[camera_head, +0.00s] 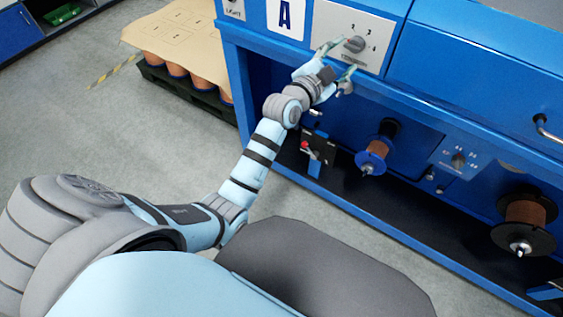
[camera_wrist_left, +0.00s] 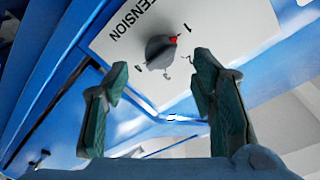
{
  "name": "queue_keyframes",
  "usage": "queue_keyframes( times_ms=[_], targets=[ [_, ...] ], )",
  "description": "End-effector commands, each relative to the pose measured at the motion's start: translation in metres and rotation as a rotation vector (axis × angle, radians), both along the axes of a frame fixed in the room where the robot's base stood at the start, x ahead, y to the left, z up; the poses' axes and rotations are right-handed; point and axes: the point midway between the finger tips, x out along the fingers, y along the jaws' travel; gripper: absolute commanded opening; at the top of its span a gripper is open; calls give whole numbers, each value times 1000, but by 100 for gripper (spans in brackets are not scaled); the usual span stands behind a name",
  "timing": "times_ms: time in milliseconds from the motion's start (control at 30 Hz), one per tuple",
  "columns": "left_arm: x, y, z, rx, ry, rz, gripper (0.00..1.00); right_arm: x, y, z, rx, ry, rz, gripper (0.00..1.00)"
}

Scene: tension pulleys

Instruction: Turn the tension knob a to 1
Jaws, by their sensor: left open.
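The tension knob a (camera_head: 355,44) is a small grey knob on a light panel (camera_head: 328,30) beside a sign with the letter A (camera_head: 286,14). In the left wrist view the knob (camera_wrist_left: 159,53) has a red mark that points toward the figure that looks like 1. My left gripper (camera_head: 338,60) is open in front of the panel. In the left wrist view its two green fingers (camera_wrist_left: 160,62) stand on either side of the knob, with gaps on both sides. I cannot tell how far the tips are from the panel. My right gripper is not in view.
The panel is on a blue machine (camera_head: 470,65). Below it are a copper spool with a blue flange (camera_head: 371,158), a dark spool (camera_head: 525,214) and a second knob panel (camera_head: 460,154). A pallet with covered spools (camera_head: 180,45) stands at left. The grey floor is open.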

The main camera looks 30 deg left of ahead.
Motion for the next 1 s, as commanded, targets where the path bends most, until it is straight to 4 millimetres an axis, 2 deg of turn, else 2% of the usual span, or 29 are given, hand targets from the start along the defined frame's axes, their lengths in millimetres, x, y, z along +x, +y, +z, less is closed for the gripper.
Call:
queue_keyframes(
  times_ms=[33, 300, 467, 667, 1000],
  targets=[
    [-15, 2, 2, 1, 3, -1, 52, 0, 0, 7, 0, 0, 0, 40],
    [-94, 14, 1, -1, 6, -2, 52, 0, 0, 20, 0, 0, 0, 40],
    [-91, 21, -49, -52, 120, 26, 52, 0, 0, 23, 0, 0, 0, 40],
    [-98, 30, -108, -106, 254, 64, 52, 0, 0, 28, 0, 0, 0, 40],
    [-131, 43, -203, -187, 473, 139, 52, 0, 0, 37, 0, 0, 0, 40]
  ],
)
